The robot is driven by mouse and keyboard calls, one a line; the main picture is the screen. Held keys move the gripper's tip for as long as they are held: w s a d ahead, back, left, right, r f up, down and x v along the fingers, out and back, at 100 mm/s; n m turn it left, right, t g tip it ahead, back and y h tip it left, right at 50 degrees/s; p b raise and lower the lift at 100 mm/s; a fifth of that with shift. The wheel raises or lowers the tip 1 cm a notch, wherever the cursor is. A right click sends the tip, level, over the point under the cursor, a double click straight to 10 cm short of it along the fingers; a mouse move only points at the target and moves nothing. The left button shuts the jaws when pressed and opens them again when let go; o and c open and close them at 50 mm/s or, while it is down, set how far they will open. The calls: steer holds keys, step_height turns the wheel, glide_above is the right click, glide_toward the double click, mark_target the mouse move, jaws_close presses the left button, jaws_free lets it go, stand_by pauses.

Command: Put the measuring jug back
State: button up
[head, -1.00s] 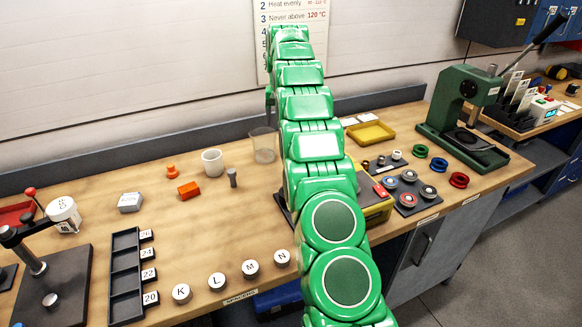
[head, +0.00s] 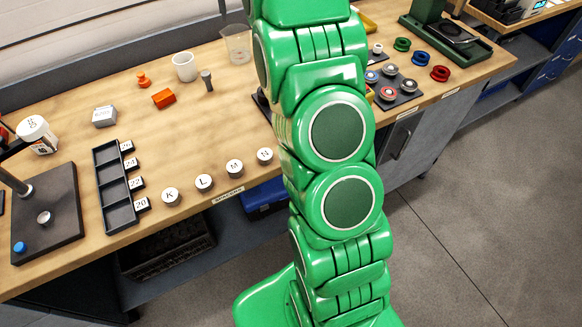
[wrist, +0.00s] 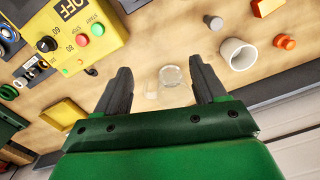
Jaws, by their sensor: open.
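A clear see-through vessel (head: 236,47), which looks like the measuring jug, stands on the wooden bench towards the back, just left of my arm. In the wrist view this clear jug (wrist: 171,76) shows faintly between the fingers, beyond their tips. My gripper (wrist: 160,66) is open and empty, with a finger on either side of the jug in the picture. I cannot tell the height between fingertips and jug. The head view does not show my gripper; my arm runs up out of the frame.
A white cup (head: 184,67), orange block (head: 164,98), grey peg (head: 207,81) and orange knob piece (head: 143,80) stand left of the jug. A yellow control box (wrist: 76,40) and yellow tray (wrist: 63,113) also lie near. A dark slotted rack (head: 119,187) is at front left.

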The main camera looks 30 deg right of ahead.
steer(key=s+a+r+n, duration=0.1)
steer(key=s+a, duration=0.2)
steer(key=s, duration=0.4)
steer(key=s+a+r, duration=0.2)
steer(key=s+a, duration=0.1)
steer(key=s, duration=0.3)
steer(key=s+a+f, duration=0.2)
steer(key=s, duration=1)
steer(key=s+a+f+n+g, duration=0.1)
steer(key=s+f, duration=0.2)
steer(key=s, duration=0.9)
steer(key=s+a+f+n, duration=0.1)
steer(key=s+a+f, duration=0.1)
steer(key=s, duration=1)
steer(key=shift+a+f, duration=0.3)
steer(key=shift+f, duration=0.2)
